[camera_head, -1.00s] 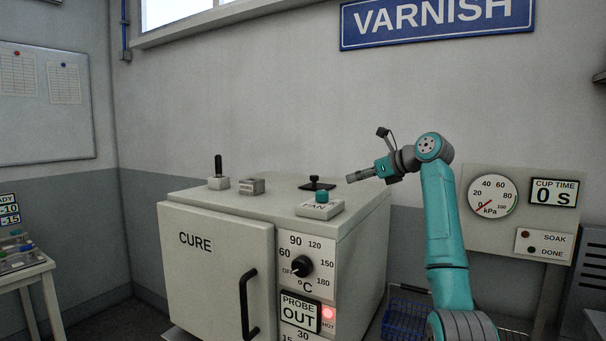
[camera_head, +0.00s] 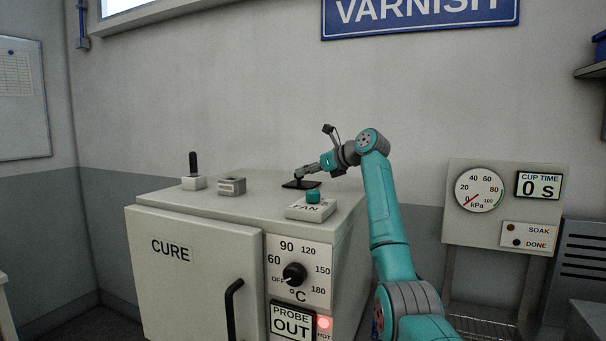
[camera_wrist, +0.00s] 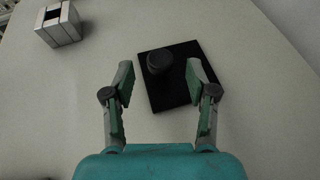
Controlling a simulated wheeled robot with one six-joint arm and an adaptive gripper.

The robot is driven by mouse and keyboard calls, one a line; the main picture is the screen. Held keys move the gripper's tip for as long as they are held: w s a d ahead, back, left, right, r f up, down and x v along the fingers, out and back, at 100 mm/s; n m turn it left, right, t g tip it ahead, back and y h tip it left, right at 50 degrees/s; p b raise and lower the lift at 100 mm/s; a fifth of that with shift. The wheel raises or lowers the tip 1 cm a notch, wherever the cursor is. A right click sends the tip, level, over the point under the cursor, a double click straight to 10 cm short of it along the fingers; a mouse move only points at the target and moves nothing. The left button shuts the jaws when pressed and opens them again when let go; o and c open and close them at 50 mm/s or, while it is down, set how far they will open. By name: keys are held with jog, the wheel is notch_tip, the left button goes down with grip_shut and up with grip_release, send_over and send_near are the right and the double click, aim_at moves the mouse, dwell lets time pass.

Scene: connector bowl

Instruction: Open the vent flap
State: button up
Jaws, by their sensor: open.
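The vent flap (camera_head: 313,184) is a flat black plate on top of the cream oven marked CURE. In the wrist view the flap (camera_wrist: 183,92) shows as a dark, slightly turned square with a round black knob (camera_wrist: 159,62) standing on it. The flap looks flat.
The slotted block also shows in the wrist view (camera_wrist: 60,25). A gauge panel (camera_head: 507,205) stands at the right.

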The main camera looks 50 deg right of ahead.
jog(key=shift+x, duration=1.25)
grip_shut()
